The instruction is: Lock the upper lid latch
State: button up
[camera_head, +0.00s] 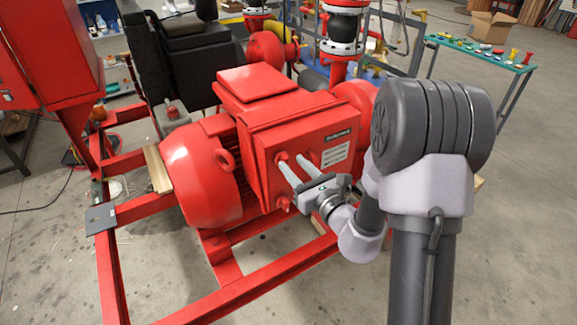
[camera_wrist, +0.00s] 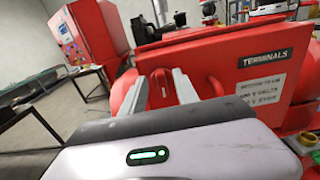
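The red terminal box (camera_head: 262,125) sits on top of the red motor. Its lid faces my arm and carries a black TERMINALS label (camera_head: 338,135), which also shows in the wrist view (camera_wrist: 266,58). A red latch knob (camera_wrist: 160,83), which looks like the upper lid latch, shows between my two fingers in the wrist view; in the head view the fingertips largely cover that spot. My gripper (camera_head: 294,162) is open, its fingers on either side of the knob. I cannot tell whether they touch it. A second red latch (camera_head: 283,203) is lower on the lid.
The red motor (camera_head: 197,172) and red skid frame (camera_head: 250,292) surround the box. A teal table (camera_head: 480,52) with small parts is at the back right.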

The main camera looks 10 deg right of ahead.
aim_at(288, 159)
jog(key=shift+x, duration=1.55)
grip_shut()
jog(key=shift+m+p, duration=0.3)
jog(key=m+p, duration=0.3)
jog(key=m, duration=0.1)
jog(key=d+m+p, duration=0.1)
jog(key=m+p, duration=0.2)
jog(key=m, duration=0.1)
jog(key=shift+w+d+f, duration=0.15)
jog(key=shift+d, duration=0.05)
jog(key=m+p, duration=0.1)
jog(key=m, duration=0.1)
jog(key=m+p, duration=0.2)
jog(key=m, duration=0.1)
jog(key=shift+w+d+f+m, duration=0.1)
jog(key=shift+d+f+m, duration=0.2)
jog(key=shift+f, duration=0.1)
jog(key=shift+f+m+p, duration=0.2)
jog(key=shift+m+p, duration=0.4)
jog(key=shift+m, duration=0.3)
jog(key=shift+f+m+p, duration=0.2)
jog(key=shift+m+p, duration=0.35)
jog(key=shift+m, duration=0.35)
